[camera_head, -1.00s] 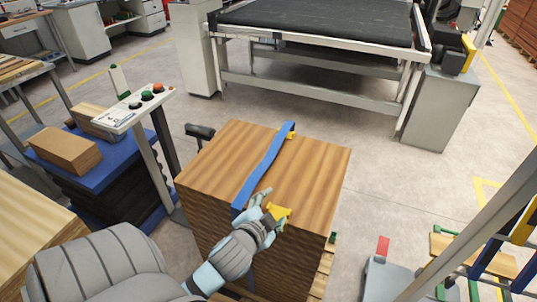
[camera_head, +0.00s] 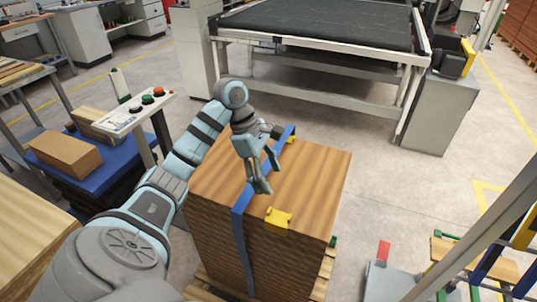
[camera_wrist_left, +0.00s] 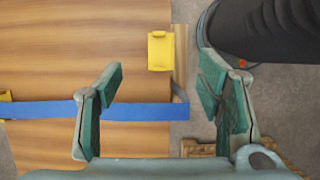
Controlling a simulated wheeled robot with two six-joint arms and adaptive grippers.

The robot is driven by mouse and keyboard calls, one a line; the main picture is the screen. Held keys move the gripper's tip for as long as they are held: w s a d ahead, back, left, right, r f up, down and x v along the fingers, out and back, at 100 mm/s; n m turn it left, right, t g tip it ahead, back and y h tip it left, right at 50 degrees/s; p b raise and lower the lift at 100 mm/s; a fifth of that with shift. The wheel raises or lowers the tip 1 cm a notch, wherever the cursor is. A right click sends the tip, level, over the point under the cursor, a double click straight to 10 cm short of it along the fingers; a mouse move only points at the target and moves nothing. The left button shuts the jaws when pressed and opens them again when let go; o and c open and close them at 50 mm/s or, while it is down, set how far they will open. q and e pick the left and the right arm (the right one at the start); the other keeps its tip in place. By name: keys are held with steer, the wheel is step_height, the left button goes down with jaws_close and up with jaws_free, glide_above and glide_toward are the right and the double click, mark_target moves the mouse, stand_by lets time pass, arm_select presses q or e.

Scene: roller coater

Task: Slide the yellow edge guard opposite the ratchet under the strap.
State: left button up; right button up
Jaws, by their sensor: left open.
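A stack of brown boards (camera_head: 320,175) carries a blue strap (camera_head: 240,225) over its top and down its near side. One yellow edge guard (camera_head: 278,217) sits on the near top edge, right of the strap and apart from it. It also shows in the left wrist view (camera_wrist_left: 161,52), beside the strap (camera_wrist_left: 140,111). A second yellow guard (camera_head: 291,139) is at the far edge by the strap; the wrist view shows it at left (camera_wrist_left: 5,97). My left gripper (camera_head: 266,176) is open and empty above the stack, fingers over the strap. I cannot make out the ratchet.
A control stand (camera_head: 140,112) with buttons is left of the stack. A blue table (camera_head: 85,172) with wooden blocks is further left. A roller machine (camera_head: 320,50) stands behind.

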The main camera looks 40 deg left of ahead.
mark_target(289, 217)
arm_select(q)
steer(key=shift+w+d+f, duration=0.1)
steer(key=shift+d, duration=0.1)
steer(key=b+x, duration=0.9)
steer(key=x, duration=0.5)
steer(key=shift+f+b, duration=0.15)
steer(key=shift+b, duration=0.2)
steer(key=shift+d, duration=0.1)
steer(key=c, duration=1.3)
